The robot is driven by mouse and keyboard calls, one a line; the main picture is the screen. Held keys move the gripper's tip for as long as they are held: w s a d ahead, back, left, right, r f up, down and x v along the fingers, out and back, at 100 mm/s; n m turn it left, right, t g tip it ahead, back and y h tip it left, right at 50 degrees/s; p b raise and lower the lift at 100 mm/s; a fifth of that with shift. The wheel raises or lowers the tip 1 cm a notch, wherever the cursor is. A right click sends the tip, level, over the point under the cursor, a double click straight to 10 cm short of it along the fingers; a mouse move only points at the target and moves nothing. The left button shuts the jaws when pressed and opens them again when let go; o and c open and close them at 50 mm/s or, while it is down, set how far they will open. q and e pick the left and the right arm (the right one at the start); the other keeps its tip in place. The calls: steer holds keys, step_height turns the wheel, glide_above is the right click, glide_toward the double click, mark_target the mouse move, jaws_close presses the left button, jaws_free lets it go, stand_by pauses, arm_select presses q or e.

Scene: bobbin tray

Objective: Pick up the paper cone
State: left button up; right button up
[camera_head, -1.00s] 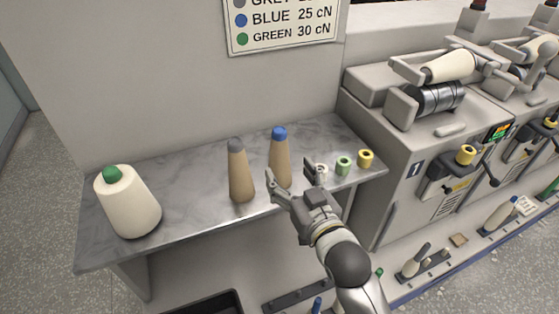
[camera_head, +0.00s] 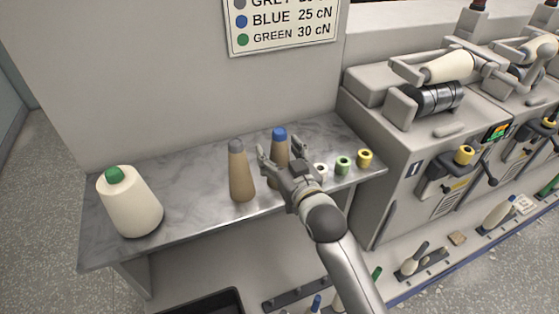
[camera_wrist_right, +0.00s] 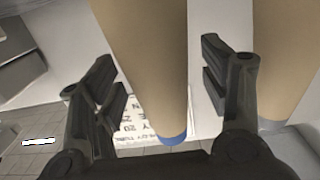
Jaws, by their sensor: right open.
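A brown paper cone with a blue tip (camera_head: 279,136) stands upright on the grey table. My right gripper (camera_head: 280,151) is open, with its fingers on either side of this cone and hiding its lower part. In the right wrist view the blue-tipped cone (camera_wrist_right: 155,60) runs between the two open fingers, with a visible gap to each finger. A second brown cone with a grey tip (camera_head: 241,178) stands just left of it; its side also shows in the right wrist view (camera_wrist_right: 282,60). My left gripper is not in view.
A large cream cone with a green tip (camera_head: 131,208) stands at the table's left end. Small white (camera_head: 321,168), green (camera_head: 343,165) and yellow (camera_head: 365,158) bobbins stand right of my gripper. The machine (camera_head: 395,165) borders the table's right end. The table (camera_head: 190,175) is clear between the cream and grey-tipped cones.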

steer(key=shift+c, duration=0.3)
steer(key=c, duration=1.1)
steer(key=shift+o, duration=0.2)
steer(key=shift+r, duration=0.1)
